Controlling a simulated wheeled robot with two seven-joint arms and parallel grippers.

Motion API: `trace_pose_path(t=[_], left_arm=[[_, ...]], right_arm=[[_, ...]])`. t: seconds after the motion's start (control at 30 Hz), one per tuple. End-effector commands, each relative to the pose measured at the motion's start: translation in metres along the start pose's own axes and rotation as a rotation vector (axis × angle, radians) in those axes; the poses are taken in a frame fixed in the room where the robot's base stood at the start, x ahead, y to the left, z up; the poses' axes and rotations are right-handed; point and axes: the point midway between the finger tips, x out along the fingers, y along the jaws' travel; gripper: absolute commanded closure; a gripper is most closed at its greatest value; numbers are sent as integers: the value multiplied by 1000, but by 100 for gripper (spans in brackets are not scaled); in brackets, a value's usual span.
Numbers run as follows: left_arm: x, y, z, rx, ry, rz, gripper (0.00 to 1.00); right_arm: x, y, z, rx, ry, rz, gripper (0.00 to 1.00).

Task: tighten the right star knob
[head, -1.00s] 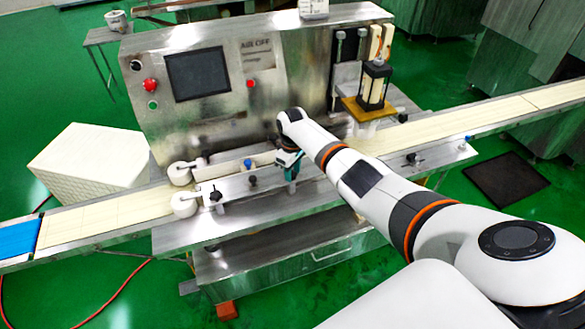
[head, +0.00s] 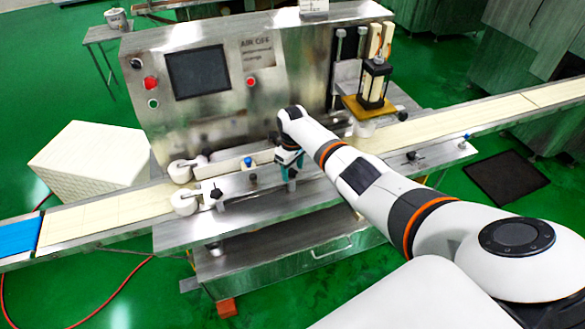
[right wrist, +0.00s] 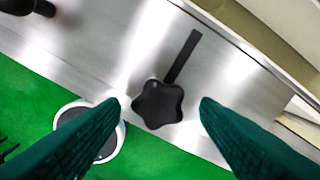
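A black star knob (right wrist: 158,103) with a dark straight rod shows in the right wrist view, by the edge of a bare metal plate. My right gripper (right wrist: 160,106) is open, with one teal finger on each side of the knob and a visible gap to both. In the head view my right gripper (head: 289,172) points down at the front of the machine, and the knob between its fingers cannot be made out there. Another black star knob (head: 216,193) sits further left beside the white rollers. My left gripper is not in view.
The encrusting machine (head: 215,120) stands behind my gripper. A black knob (head: 253,180) and a blue knob (head: 247,162) are just left of it. The cream conveyor belt (head: 110,212) runs out to both sides. A white crate-like block (head: 90,160) stands at the left.

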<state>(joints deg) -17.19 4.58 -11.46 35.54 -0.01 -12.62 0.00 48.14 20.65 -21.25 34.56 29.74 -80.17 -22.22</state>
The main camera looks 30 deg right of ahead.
Motion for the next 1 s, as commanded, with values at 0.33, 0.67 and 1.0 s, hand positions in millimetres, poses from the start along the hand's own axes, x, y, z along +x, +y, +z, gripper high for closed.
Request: trace_pose_path(t=[0.33,0.67,1.0], left_arm=[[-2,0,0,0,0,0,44],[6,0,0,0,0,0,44],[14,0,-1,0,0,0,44]], right_arm=[[-14,0,0,0,-2,-1,44],[-79,-1,1,-1,-5,-3,44],[-118,0,0,0,0,0,44]])
